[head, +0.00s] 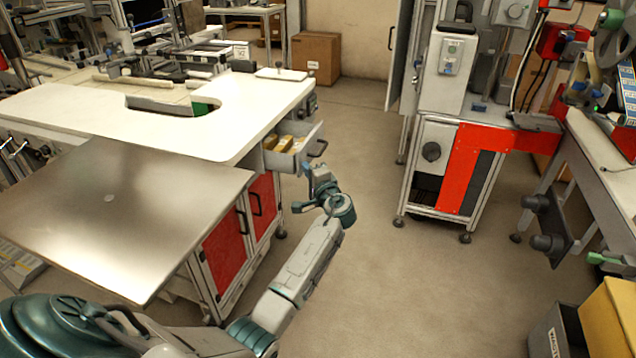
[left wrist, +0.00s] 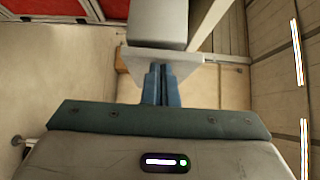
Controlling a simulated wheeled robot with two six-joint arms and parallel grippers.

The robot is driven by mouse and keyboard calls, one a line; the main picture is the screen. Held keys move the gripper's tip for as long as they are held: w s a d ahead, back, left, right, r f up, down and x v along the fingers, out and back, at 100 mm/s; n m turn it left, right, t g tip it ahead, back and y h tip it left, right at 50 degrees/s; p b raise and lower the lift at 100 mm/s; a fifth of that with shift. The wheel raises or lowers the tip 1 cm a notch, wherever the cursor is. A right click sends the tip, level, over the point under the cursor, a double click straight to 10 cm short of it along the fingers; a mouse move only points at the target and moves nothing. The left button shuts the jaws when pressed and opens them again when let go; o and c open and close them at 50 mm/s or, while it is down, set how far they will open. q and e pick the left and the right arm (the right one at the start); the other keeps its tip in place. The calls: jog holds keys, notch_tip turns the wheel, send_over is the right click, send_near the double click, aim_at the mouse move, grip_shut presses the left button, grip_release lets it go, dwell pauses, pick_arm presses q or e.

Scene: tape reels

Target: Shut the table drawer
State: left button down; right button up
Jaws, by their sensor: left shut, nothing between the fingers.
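The table drawer (head: 297,158) is pulled out from the end of the white-topped workbench (head: 225,150), under its corner. Several yellow-brown items (head: 284,143) lie in it, and a dark handle (head: 318,149) is on its front. My left gripper (head: 308,170) is shut and empty, just below and in front of the drawer front. In the left wrist view my shut blue fingers (left wrist: 161,84) point at a pale panel (left wrist: 195,58), which looks like the drawer front. Whether they touch it I cannot tell. My right gripper is not in view.
Red cabinet doors (head: 262,203) with dark handles are below the drawer. A bare metal sheet top (head: 120,215) juts out at the left. A machine stand with a red panel (head: 460,170) is across the aisle. The floor (head: 400,270) between is clear.

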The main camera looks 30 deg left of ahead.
aim_at(271, 159)
pick_arm(q)
jog(key=a, duration=0.3)
jog(key=s+a, duration=0.1)
jog(key=a, duration=0.3)
jog(key=s+a, duration=0.1)
jog(key=a, duration=0.3)
jog(key=shift+s+f, duration=0.1)
jog(key=shift+s, duration=0.05)
jog(key=shift+a, duration=0.15)
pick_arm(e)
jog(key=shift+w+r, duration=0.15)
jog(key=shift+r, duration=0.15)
pick_arm(q)
jog(key=shift+r, duration=0.2)
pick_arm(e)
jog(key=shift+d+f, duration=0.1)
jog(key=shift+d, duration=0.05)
